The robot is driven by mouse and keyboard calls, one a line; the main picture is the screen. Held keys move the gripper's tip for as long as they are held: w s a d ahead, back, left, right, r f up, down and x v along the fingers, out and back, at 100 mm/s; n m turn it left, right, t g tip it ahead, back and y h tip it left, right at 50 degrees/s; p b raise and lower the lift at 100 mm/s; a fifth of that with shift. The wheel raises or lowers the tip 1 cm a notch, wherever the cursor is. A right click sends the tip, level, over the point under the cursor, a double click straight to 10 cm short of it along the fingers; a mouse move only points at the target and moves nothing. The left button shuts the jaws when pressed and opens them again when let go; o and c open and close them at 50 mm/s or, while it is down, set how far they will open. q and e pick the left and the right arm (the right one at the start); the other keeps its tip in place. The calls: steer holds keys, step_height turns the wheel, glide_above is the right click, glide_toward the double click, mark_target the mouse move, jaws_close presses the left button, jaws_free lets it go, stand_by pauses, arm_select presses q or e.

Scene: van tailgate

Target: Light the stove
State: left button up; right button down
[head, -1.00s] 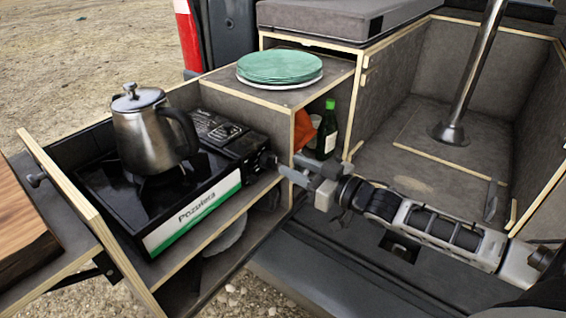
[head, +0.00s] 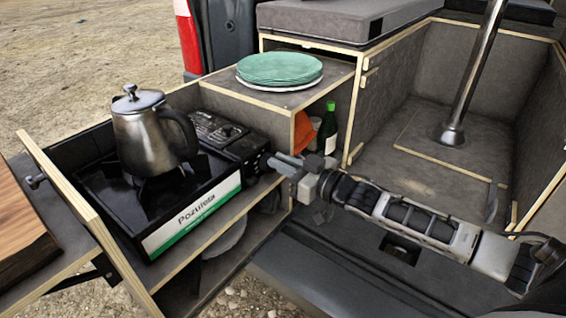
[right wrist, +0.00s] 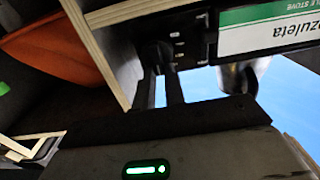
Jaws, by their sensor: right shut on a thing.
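The black camping stove (head: 200,207) sits on the pull-out drawer, its white and green front label facing me. A steel kettle (head: 147,138) stands upright on its burner. My right gripper (head: 275,162) is at the right end of the stove's front, shut on the stove's knob (head: 262,160). In the right wrist view, the two fingers (right wrist: 165,88) reach up to the dark knob (right wrist: 154,54) beside the label. The fingers mostly hide the knob. No flame is visible under the kettle. My left gripper is not in view.
Green plates (head: 280,68) are stacked on the cabinet top behind the stove. A green bottle (head: 328,128) and an orange item (head: 303,134) stand in the niche close to the gripper. A wooden board (head: 22,220) lies at the left. A metal post (head: 473,75) stands at the right.

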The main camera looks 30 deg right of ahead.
mark_target(267, 170)
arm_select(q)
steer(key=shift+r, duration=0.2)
arm_select(e)
steer(key=shift+n, duration=0.4)
steer(key=n, duration=0.5)
steer(key=a+f+n, duration=0.1)
steer(key=n, duration=0.5)
steer(key=f+n+p, duration=0.1)
steer(key=n, duration=0.5)
steer(key=shift+s+a, duration=0.3)
steer(key=shift+s, duration=0.05)
steer(key=shift+f+n+b, duration=0.1)
steer(key=shift+n+b, duration=0.25)
steer(key=shift+n, duration=0.65)
arm_select(q)
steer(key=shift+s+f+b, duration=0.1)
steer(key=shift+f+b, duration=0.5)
steer(key=shift+b, duration=0.3)
arm_select(e)
steer(key=shift+d+f+n, duration=0.1)
steer(key=shift+f+n, duration=0.05)
steer(key=shift+n, duration=0.95)
steer(key=shift+d+f+n, duration=0.1)
steer(key=shift+n, duration=1)
